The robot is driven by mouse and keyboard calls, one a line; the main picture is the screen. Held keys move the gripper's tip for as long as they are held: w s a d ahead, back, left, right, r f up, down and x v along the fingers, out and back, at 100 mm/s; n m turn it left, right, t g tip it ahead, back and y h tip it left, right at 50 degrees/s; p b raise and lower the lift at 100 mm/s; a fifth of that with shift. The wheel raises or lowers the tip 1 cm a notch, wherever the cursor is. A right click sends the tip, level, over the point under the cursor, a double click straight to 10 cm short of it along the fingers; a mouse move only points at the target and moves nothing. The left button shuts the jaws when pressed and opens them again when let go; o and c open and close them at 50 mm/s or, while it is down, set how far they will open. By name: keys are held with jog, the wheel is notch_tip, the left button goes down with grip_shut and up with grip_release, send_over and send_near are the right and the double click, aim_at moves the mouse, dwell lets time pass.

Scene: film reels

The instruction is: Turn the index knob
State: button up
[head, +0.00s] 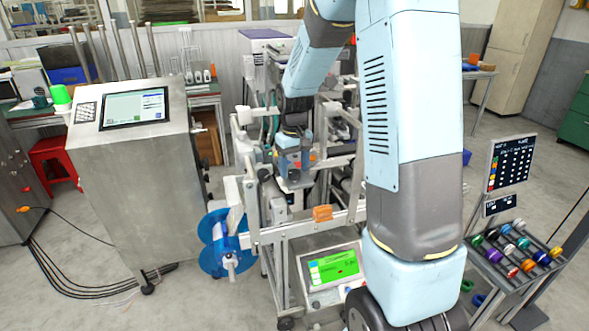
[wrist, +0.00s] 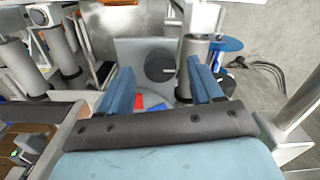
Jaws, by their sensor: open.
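A dark round knob (wrist: 160,67) with a small light mark at its right edge sits on a grey plate (wrist: 126,50) in the wrist view. It looks like the index knob, but no label can be read. My gripper (wrist: 163,86) is open, with its two blue fingers apart to the left and right of the knob's line. The knob shows between and beyond the fingertips, and I cannot tell whether they touch it. In the head view my gripper (head: 293,165) is over the middle of the machine frame, and the knob cannot be made out there.
Metal rollers (wrist: 60,48) stand left of the gripper in the wrist view, and a post (wrist: 193,60) stands close to the right finger. A blue reel (head: 222,245) hangs at the machine's front left. A steel cabinet with a screen (head: 134,108) stands left. A spool rack (head: 515,250) stands right.

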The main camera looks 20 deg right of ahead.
aim_at(294, 172)
notch_tip(294, 172, up, 13)
jog(key=shift+f, duration=0.15)
dwell(0.6)
jog(key=s+r+m+t, duration=0.1)
jog(key=s+r, duration=0.3)
jog(key=s, duration=1)
jog(key=s+r+m+t, duration=0.1)
jog(key=s+r+t, duration=0.2)
jog(key=s, duration=1)
jog(key=shift+s+r+t, duration=0.35)
jog(key=shift+t, duration=0.45)
jog(key=shift+d, duration=0.1)
jog(key=shift+c, duration=0.3)
